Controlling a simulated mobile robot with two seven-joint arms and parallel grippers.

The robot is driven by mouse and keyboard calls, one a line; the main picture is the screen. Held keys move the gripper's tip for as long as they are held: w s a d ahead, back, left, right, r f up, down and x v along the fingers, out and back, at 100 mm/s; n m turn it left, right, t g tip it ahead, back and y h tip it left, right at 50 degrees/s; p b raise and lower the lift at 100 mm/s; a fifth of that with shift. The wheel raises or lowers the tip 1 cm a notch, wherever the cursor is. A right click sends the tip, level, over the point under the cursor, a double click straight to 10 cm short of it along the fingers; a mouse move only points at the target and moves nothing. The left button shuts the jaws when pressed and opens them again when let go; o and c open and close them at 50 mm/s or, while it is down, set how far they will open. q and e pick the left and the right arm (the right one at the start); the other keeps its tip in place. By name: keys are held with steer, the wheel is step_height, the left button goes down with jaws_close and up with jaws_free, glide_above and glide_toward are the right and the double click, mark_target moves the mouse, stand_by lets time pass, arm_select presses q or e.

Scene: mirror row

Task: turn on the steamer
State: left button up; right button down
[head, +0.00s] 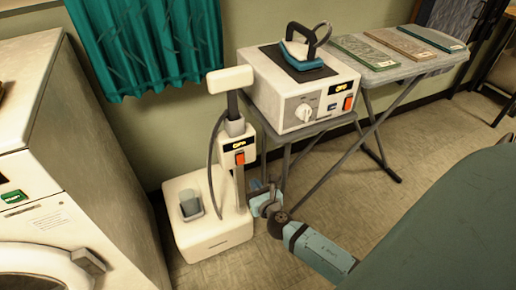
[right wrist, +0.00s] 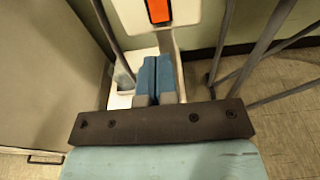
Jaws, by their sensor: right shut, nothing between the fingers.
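The steamer (head: 208,235) is a white floor unit with a tank base, a pole and a pale head at the top. Its control box carries a small display (head: 239,145) with yellow letters, apparently OFF, and an orange switch (head: 240,158) below it. My right gripper (head: 252,186) is shut and empty, low beside the pole and below the switch. In the right wrist view the blue fingers (right wrist: 155,75) are pressed together, with the orange switch (right wrist: 158,10) above them at the top edge. I cannot tell whether the fingertips touch the pole. My left gripper is not in view.
A white washer (head: 60,200) stands at the left.

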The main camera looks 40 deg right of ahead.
mark_target(241, 164)
steer(key=x, duration=0.8)
steer(key=shift+w+b, duration=0.15)
steer(key=shift+b, duration=0.25)
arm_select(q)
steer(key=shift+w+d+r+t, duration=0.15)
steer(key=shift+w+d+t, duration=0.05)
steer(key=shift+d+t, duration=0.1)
arm_select(e)
steer(key=shift+w+d+f, duration=0.1)
steer(key=shift+w+d, duration=0.1)
steer(key=shift+w, duration=0.4)
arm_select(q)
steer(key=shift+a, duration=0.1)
arm_select(e)
steer(key=shift+f, duration=0.1)
